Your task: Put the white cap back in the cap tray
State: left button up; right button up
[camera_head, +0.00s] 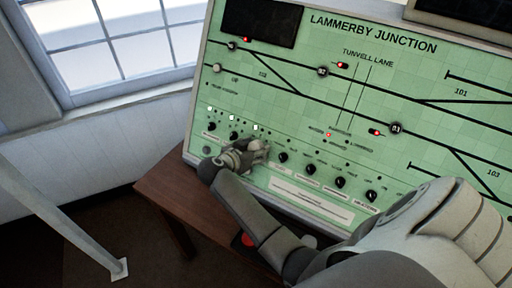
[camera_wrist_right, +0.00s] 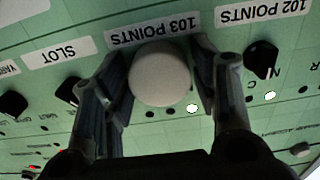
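The white cap (camera_wrist_right: 160,75) is round and sits between the two fingers of my right gripper (camera_wrist_right: 158,85) in the right wrist view. The fingers touch or nearly touch its sides, and it is in front of the panel just by the "103 POINTS" label; whatever is behind it is hidden. In the head view my right gripper (camera_head: 250,154) is at the lower left of the green panel (camera_head: 300,110), in the row of black knobs, and the cap is hard to tell from the fingers there. I cannot make out a cap tray. My left gripper is not in view.
Black knobs flank the gripper, one by the "102 POINTS" label (camera_wrist_right: 262,14) and one by "SLOT" (camera_wrist_right: 55,52). A brown wooden desk (camera_head: 165,195) stands below the panel, with a red item (camera_head: 245,240) partly behind my right arm. A window is at upper left.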

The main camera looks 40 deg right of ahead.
jog(key=c, duration=0.5)
jog(key=shift+o, duration=0.2)
jog(key=shift+r, duration=0.1)
jog(key=shift+p+v, duration=1.25)
jog(key=shift+v, duration=0.05)
jog(key=shift+p+v, duration=2.2)
jog(key=shift+v, duration=0.55)
